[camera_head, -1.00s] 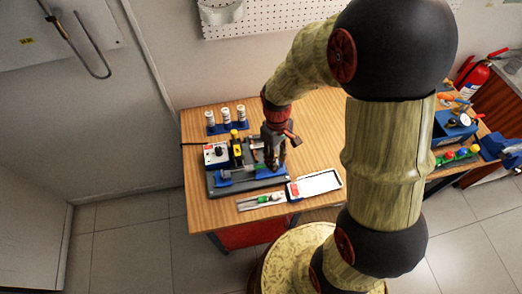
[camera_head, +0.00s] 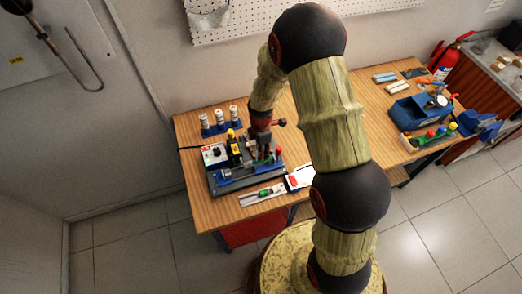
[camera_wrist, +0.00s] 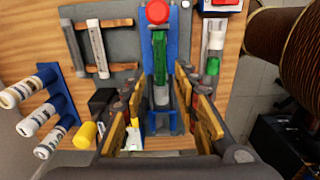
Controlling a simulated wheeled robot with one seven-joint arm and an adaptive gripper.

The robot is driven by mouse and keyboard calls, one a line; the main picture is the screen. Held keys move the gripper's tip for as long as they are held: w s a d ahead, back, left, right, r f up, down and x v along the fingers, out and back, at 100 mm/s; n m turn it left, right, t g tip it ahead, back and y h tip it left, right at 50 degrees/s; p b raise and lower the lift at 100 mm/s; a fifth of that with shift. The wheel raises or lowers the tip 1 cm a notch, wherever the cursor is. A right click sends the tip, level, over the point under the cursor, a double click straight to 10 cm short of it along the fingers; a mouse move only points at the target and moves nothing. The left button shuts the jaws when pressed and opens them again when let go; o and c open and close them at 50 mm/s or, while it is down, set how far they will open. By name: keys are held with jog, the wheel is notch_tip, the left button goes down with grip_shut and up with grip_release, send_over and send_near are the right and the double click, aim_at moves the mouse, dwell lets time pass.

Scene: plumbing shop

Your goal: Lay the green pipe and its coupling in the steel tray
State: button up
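A steel tray (camera_head: 247,201) lies along the front edge of the bench. A green pipe piece with a pale fitting (camera_head: 264,192) lies in it; both also show in the wrist view (camera_wrist: 212,66). A blue fixture (camera_wrist: 172,48) stands on the grey plate (camera_head: 222,191). In the wrist view another green length (camera_wrist: 158,50) runs along this fixture below a red ball knob (camera_wrist: 157,12); I cannot tell whether it is pipe or lever. My gripper (camera_wrist: 163,112) is over the fixture, its yellow-padded fingers spread apart with nothing seen held. The fingertips are dark and small in the head view.
A blue rack of white cylinders (camera_head: 219,121) stands behind. A black and yellow device (camera_head: 234,147) and a white control box (camera_head: 214,155) stand left of my gripper. A white-faced panel (camera_head: 300,178) lies right of the tray. A blue toolbox (camera_head: 420,112) is far right.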

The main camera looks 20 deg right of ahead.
jog(key=shift+f+b, duration=1.8)
jog(key=shift+f, duration=1.65)
jog(key=c, duration=0.7)
jog(key=shift+r, duration=0.15)
grip_shut()
jog(key=shift+r+p, duration=2.05)
jog(key=shift+r, duration=1.6)
jog(key=shift+r, duration=0.1)
